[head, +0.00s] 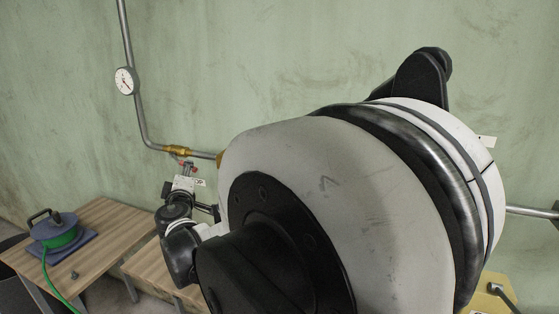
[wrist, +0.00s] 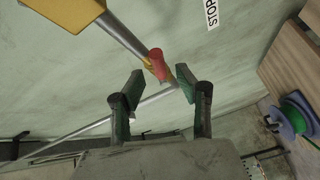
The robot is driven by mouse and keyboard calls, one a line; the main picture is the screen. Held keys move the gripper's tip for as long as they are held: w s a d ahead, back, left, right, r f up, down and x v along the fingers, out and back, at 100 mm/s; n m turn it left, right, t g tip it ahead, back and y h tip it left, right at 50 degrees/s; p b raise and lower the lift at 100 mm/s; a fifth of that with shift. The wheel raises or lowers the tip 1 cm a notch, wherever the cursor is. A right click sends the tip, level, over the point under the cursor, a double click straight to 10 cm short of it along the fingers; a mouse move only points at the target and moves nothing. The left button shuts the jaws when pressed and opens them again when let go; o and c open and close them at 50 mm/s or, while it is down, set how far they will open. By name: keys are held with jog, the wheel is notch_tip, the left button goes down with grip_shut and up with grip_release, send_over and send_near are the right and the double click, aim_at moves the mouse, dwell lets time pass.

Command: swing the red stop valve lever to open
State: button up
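The red lever (wrist: 157,64) shows in the wrist view, beside a brass fitting on a grey pipe (wrist: 126,37). My gripper (wrist: 160,75) is open, with its two green-padded fingers spread to either side of the lever's near end. I cannot tell whether either finger touches it. In the head view the brass valve (head: 177,150) sits on the wall pipe, with small red parts (head: 182,162) just below it. My gripper (head: 187,172) is small there, directly under the valve. My arm hides the pipe to the right of it.
A round gauge (head: 125,81) is on the upright pipe. A wooden table (head: 110,222) at the left bears a green and blue cable reel (head: 58,232). A STOP label (wrist: 211,13) is on the wall. A yellow block (wrist: 66,10) is at the wrist view's upper left.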

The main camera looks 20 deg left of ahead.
jog(key=shift+x, duration=2.05)
jog(key=shift+d, duration=0.1)
grip_shut()
